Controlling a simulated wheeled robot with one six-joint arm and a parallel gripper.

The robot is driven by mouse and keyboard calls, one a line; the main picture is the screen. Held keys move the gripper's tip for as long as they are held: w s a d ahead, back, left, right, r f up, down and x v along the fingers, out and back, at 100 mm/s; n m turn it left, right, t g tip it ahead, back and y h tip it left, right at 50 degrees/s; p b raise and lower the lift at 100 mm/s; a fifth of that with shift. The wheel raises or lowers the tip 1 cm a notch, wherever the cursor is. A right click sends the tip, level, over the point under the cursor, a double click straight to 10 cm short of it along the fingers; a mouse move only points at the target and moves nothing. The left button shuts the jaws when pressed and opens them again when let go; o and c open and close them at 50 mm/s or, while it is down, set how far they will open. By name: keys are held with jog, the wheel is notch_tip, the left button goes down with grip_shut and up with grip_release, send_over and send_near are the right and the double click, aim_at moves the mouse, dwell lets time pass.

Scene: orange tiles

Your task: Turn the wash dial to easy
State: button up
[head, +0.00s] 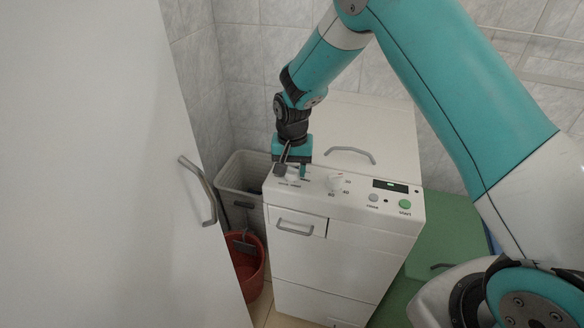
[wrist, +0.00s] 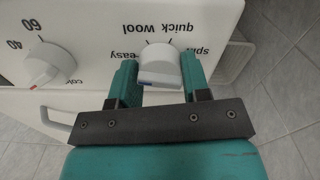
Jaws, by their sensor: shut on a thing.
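The wash dial (wrist: 160,64) is a white knob on the panel of a white washing machine (head: 345,240). In the wrist view, which shows the panel upside down, the labels "easy", "quick", "wool" and a partly hidden one starting "sp" surround it. My gripper (wrist: 159,72) has its two teal fingers on either side of the dial, shut on it. In the head view my gripper (head: 291,172) reaches down to the panel's left end and partly hides the dial. I cannot tell which label the dial points to.
A second white dial (head: 336,182), with temperature numbers, sits beside it. A display (head: 390,186), a grey button (head: 373,198) and a green start button (head: 405,204) are further right. A white door (head: 100,180), a grey basket (head: 240,185) and a red bucket (head: 246,270) stand left.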

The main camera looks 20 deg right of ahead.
aim_at(292, 167)
jog(key=o, duration=0.9)
notch_tip(292, 167, up, 18)
jog(key=shift+f+b, duration=0.2)
jog(key=shift+b, duration=0.95)
